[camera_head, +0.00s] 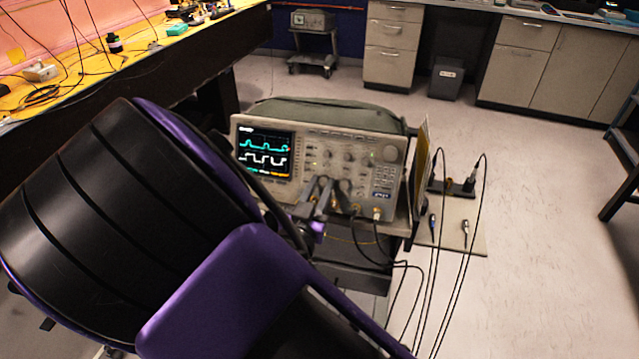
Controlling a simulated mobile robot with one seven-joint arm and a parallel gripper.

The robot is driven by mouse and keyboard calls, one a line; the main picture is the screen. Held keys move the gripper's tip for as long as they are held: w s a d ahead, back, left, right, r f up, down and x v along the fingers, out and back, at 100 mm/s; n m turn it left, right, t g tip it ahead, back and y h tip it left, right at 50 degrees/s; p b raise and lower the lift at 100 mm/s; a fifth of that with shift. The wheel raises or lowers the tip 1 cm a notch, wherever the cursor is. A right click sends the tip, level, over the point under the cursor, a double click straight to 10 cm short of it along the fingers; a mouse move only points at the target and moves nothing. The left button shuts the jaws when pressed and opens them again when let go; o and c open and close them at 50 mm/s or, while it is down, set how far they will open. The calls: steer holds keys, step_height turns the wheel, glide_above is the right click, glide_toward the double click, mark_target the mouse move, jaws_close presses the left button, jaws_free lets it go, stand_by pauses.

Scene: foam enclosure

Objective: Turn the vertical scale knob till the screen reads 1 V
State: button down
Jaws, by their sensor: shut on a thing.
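The oscilloscope (318,137) stands on a cart, its front panel facing me. Its lit screen (265,150) shows a cyan trace above a white trace; the scale text is too small to read. My gripper (333,184) is at the lower middle of the panel, right of the screen, shut on a small knob there. The fingers hide that knob, so its marking and angle cannot be seen. Other small knobs (349,156) show in the row above my gripper.
Black cables (377,235) plug into the panel's lower edge and hang down at the right. A yellow-topped bench (150,62) is at left. Open floor (545,190) lies to the right.

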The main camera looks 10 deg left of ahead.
steer(key=shift+d+n+y+p, duration=0.15)
steer(key=shift+n+y+p, duration=0.8)
steer(key=shift+n, duration=1.55)
steer(key=shift+y, duration=0.35)
steer(key=c, duration=1)
jaws_free()
steer(key=shift+o, duration=0.2)
steer(key=shift+s, duration=0.1)
steer(key=s+d+p, duration=0.1)
steer(key=s+p, duration=0.3)
steer(key=s, duration=1.3)
steer(key=shift+s+d, duration=0.15)
steer(key=shift+d, duration=0.1)
